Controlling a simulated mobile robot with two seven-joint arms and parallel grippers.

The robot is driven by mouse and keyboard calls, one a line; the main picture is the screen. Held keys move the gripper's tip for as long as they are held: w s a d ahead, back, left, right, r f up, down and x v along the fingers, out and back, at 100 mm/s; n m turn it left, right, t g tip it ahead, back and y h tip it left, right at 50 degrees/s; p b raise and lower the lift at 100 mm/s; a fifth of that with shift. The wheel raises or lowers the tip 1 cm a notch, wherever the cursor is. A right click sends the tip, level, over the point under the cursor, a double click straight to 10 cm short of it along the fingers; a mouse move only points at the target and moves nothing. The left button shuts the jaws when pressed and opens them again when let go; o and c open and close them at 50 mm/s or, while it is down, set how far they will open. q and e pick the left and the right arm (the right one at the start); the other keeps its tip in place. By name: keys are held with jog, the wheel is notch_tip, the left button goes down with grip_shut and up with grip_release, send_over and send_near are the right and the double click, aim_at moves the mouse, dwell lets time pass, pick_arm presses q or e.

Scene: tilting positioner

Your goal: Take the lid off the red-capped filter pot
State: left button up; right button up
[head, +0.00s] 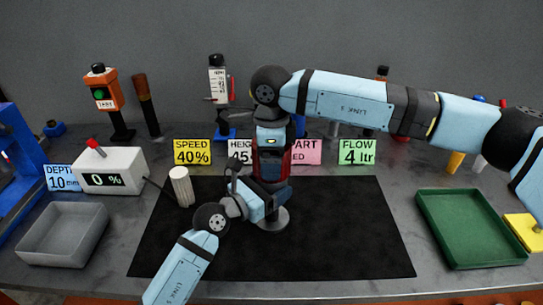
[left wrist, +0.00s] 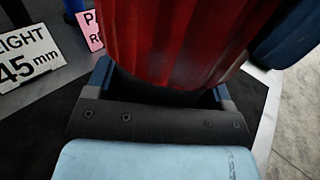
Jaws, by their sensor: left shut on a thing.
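The red-capped filter pot (head: 272,168) shows in the head view as a dark red shape above a round grey foot (head: 272,218). In the left wrist view its red ribbed side (left wrist: 180,40) fills the space between my left jaws. My left gripper (head: 270,188) comes from the front left and is shut on this red part. My right gripper (head: 271,148) points down from above, right over the pot. Its fingers are mostly hidden against the pot, so its opening and any contact are unclear. The top of the pot is hidden under it.
A cream ribbed cylinder (head: 181,186) stands left of the pot on the black mat (head: 340,235). A grey tray (head: 62,234) and a display box (head: 109,170) are left, a green tray (head: 470,228) right. Signs and tools line the back. The mat's right side is clear.

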pick_arm(q)
jog(key=shift+f, duration=0.1)
pick_arm(e)
jog(key=n, duration=0.4)
jog(key=shift+n, duration=0.3)
jog(key=n, duration=0.6)
jog(key=shift+r, duration=0.1)
jog(key=n, duration=0.8)
jog(key=shift+n, duration=0.4)
jog(key=shift+r, duration=0.2)
jog(key=shift+r, duration=0.9)
